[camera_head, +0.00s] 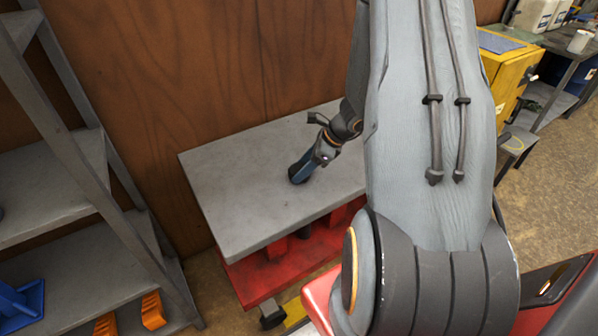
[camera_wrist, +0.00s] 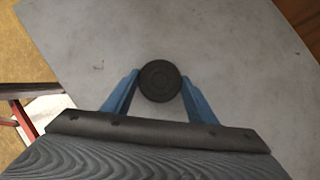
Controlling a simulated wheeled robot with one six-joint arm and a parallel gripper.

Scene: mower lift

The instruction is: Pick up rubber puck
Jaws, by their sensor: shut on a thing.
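The rubber puck (camera_wrist: 160,81) is a small black round disc. In the wrist view it sits between the two blue fingers of my gripper (camera_wrist: 158,87), which are shut on it from both sides. Below it in that view is the grey top of a low red cart (camera_wrist: 225,50). In the head view my gripper (camera_head: 299,174) points down at the grey cart top (camera_head: 230,200), near its middle.
A wooden wall (camera_head: 200,80) is behind the cart. A yellow cabinet (camera_head: 510,70) and a workbench stand at the right. The rest of the cart top is clear.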

